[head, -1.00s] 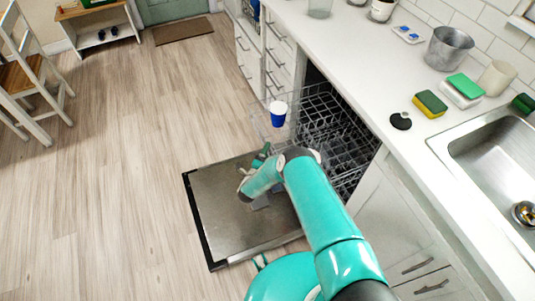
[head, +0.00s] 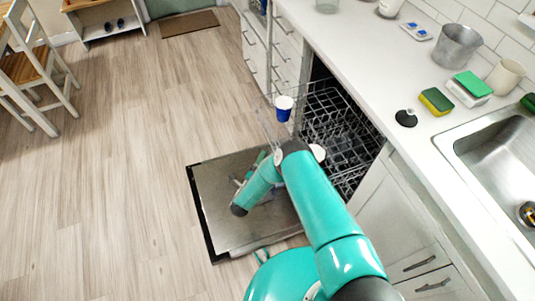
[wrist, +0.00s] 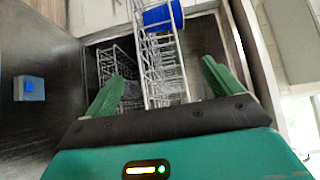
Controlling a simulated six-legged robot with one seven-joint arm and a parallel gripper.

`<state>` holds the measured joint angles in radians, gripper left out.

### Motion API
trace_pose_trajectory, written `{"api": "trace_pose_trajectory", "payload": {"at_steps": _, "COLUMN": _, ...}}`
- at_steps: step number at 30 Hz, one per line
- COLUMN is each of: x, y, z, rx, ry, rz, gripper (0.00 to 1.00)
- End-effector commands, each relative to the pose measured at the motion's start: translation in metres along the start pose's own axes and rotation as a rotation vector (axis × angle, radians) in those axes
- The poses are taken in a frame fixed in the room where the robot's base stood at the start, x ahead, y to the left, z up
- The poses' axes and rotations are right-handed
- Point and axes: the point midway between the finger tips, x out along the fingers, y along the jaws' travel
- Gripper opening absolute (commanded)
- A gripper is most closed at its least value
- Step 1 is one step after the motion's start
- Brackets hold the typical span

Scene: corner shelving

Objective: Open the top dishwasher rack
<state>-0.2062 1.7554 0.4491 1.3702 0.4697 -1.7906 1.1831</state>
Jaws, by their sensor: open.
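The dishwasher's door (head: 225,210) is folded down flat over the floor. Its top rack (head: 325,103) is a wire basket, with its front edge out past the counter front. A blue cup (head: 284,115) sits at that front part; the cup (wrist: 160,15) also shows at the top of the wrist view. My gripper (wrist: 163,76) is open and empty, its green fingers either side of the rack wires (wrist: 158,60) in the picture. I cannot tell whether they touch. In the head view my arm mostly hides the gripper.
The counter (head: 375,75) runs above the dishwasher, with sponges (head: 436,101), a metal bucket (head: 453,45) and a sink (head: 495,160). Drawers (head: 287,50) stand beyond the dishwasher. The wooden floor (head: 110,190) to the left is clear up to a chair (head: 40,75).

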Motion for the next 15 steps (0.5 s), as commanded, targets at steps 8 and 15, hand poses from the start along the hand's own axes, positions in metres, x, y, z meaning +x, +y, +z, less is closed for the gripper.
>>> {"api": "trace_pose_trajectory", "payload": {"at_steps": 8, "x": -0.042, "y": -0.001, "z": 0.0, "rx": 0.001, "ry": 0.0, "rz": 0.0, "gripper": 0.91}}
{"api": "trace_pose_trajectory", "payload": {"at_steps": 15, "x": -0.047, "y": -0.001, "z": 0.0, "rx": 0.001, "ry": 0.001, "rz": -0.003, "gripper": 0.91}}
